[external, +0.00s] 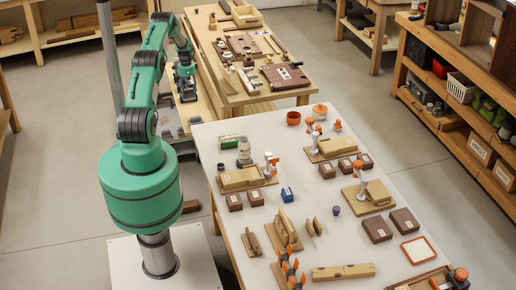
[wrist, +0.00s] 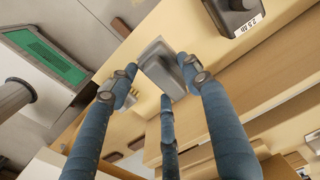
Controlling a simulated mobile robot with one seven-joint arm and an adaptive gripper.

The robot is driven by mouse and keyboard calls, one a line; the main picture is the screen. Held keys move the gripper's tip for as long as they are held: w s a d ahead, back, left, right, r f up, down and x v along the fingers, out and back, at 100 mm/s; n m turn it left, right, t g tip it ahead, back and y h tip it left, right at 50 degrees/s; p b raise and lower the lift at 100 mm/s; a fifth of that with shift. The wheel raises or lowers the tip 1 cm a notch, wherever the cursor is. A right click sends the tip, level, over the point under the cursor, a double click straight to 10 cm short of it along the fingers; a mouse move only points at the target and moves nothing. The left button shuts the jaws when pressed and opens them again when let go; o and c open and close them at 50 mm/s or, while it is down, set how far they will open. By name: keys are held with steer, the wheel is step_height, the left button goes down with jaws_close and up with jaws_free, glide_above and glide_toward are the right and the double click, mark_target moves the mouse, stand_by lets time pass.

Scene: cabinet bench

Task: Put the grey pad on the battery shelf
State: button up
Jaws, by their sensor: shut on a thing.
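My gripper (wrist: 160,82) has blue-grey segmented fingers that are closed around the grey pad (wrist: 158,64), a grey block between the fingertips in the wrist view. In the external view my gripper (external: 186,88) is low over the left side of the wooden bench, and the pad cannot be made out there. Under and beside the pad are pale wooden boards of a shelf (wrist: 205,98). I cannot tell from these frames which board is the battery shelf, or whether the pad touches one.
A black device with a white label (wrist: 236,12) stands on the wood at the upper right of the wrist view. A green-faced panel (wrist: 52,58) is at its left. The bench (external: 232,88) holds several wooden parts. A white table (external: 205,140) with many items stands in front.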

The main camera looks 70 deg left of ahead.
mark_target(189, 97)
steer(key=shift+f+b, duration=0.3)
steer(key=shift+f, duration=2.8)
steer(key=shift+f, duration=1.85)
steer(key=shift+f+b, duration=0.25)
steer(key=shift+b, duration=0.15)
steer(key=o, duration=1.2)
steer(key=shift+r, duration=0.25)
step_height(189, 97, up, 12)
steer(key=shift+f+p, duration=0.1)
steer(key=shift+p, duration=0.7)
